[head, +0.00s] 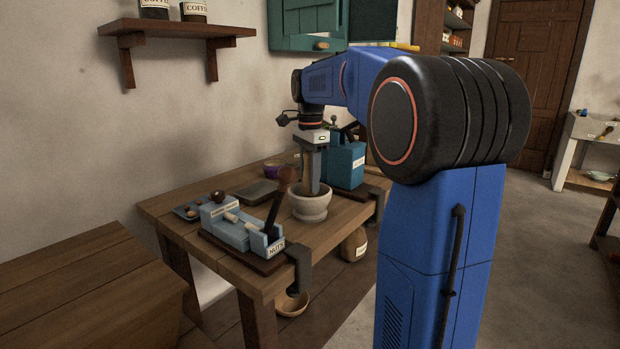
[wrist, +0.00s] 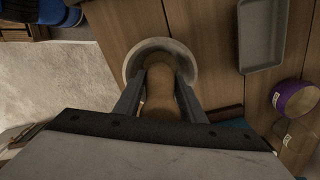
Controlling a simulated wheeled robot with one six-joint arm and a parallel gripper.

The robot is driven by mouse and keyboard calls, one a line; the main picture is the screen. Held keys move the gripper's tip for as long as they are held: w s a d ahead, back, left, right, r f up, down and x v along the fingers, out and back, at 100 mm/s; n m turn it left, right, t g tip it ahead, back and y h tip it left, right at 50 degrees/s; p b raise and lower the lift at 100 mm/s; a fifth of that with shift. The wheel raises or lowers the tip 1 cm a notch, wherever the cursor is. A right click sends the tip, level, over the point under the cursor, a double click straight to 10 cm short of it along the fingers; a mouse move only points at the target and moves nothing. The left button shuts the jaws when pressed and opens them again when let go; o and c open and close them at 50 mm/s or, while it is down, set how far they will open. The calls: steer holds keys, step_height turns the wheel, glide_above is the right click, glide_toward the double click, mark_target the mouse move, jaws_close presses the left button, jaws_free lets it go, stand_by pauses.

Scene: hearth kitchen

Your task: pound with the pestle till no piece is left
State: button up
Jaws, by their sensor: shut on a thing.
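A pale stone mortar (head: 311,205) stands on the wooden table; its round rim also shows in the wrist view (wrist: 137,58). My gripper (head: 311,178) points down over the mortar. It is shut on the wooden pestle (wrist: 162,90), which runs down from between the fingers into the mortar. The pestle's lower end, the fingers and the near rim hide much of the bowl. I cannot see any pieces inside it.
A light blue device (head: 228,230) marked NUTS with a dark lever is clamped left of the mortar. A teal box (head: 345,163) stands behind right. A grey tray (wrist: 262,38) and a purple container (wrist: 292,98) lie nearby. A bowl (head: 291,303) sits below the table.

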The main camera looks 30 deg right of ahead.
mark_target(306, 210)
steer(key=shift+f, duration=1.4)
steer(key=shift+r, duration=0.1)
steer(key=shift+r, duration=2.1)
steer(key=shift+f, duration=0.1)
steer(key=shift+f, duration=0.6)
steer(key=shift+f, duration=0.1)
steer(key=shift+f, duration=1.4)
